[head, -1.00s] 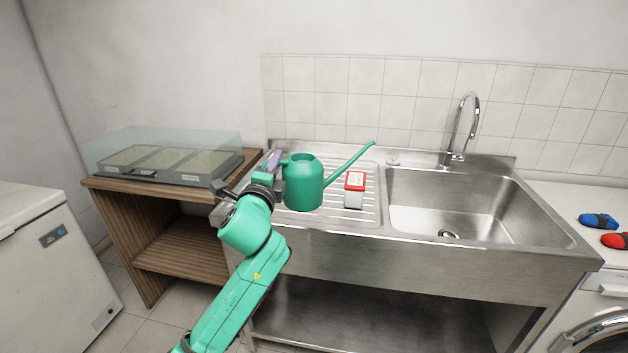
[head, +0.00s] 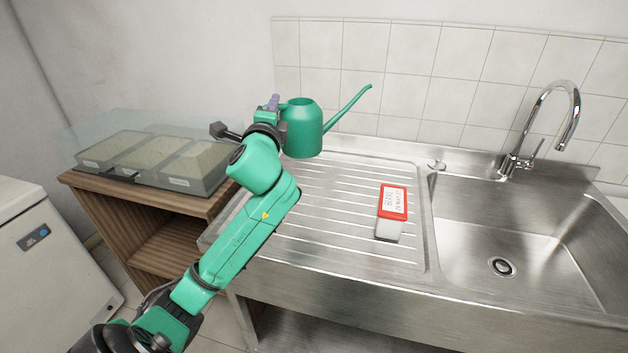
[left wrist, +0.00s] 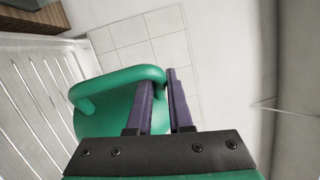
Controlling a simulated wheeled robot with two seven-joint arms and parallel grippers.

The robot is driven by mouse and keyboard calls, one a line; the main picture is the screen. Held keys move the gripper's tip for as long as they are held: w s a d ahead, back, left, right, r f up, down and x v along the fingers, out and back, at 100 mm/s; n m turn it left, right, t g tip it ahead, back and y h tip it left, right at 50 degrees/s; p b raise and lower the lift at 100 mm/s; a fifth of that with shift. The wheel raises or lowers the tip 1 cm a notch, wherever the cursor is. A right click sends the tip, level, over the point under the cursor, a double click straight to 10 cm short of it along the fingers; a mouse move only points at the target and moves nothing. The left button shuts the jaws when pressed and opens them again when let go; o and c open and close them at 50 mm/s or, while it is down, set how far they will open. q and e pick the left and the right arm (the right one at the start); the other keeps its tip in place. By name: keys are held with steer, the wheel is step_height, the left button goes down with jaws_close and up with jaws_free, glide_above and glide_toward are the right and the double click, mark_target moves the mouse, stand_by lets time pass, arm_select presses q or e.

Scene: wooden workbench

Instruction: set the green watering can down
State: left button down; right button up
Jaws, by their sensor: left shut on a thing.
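The green watering can (head: 303,130) is upright in the head view, over the back left of the sink's ribbed drainboard (head: 318,215), with its long spout pointing right. Whether its base touches the metal I cannot tell. My left gripper (head: 274,103) is at the can's left side, shut on its handle. In the left wrist view the purple fingers (left wrist: 166,100) close on the green handle (left wrist: 115,80), with the can's body partly hidden behind them. My right gripper is not in view.
A red-and-white box (head: 393,203) lies on the drainboard's right part. The sink basin (head: 540,235) and faucet (head: 515,160) are further right. A wooden stand (head: 160,215) with glass-covered seed trays (head: 150,160) is at left. The drainboard's middle is clear.

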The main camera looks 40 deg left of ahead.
arm_select(q)
step_height(320, 180, down, 18)
steer(key=b, duration=0.4)
steer(key=shift+s+d, duration=0.2)
steer(key=shift+s, duration=0.1)
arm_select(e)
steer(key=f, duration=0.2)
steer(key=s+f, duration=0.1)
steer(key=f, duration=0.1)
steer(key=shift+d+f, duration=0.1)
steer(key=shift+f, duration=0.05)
arm_select(q)
steer(key=c, duration=1.2)
jaws_free()
steer(key=shift+f, duration=0.15)
steer(key=o, duration=0.4)
steer(key=shift+s, duration=0.1)
steer(key=shift+d, duration=0.1)
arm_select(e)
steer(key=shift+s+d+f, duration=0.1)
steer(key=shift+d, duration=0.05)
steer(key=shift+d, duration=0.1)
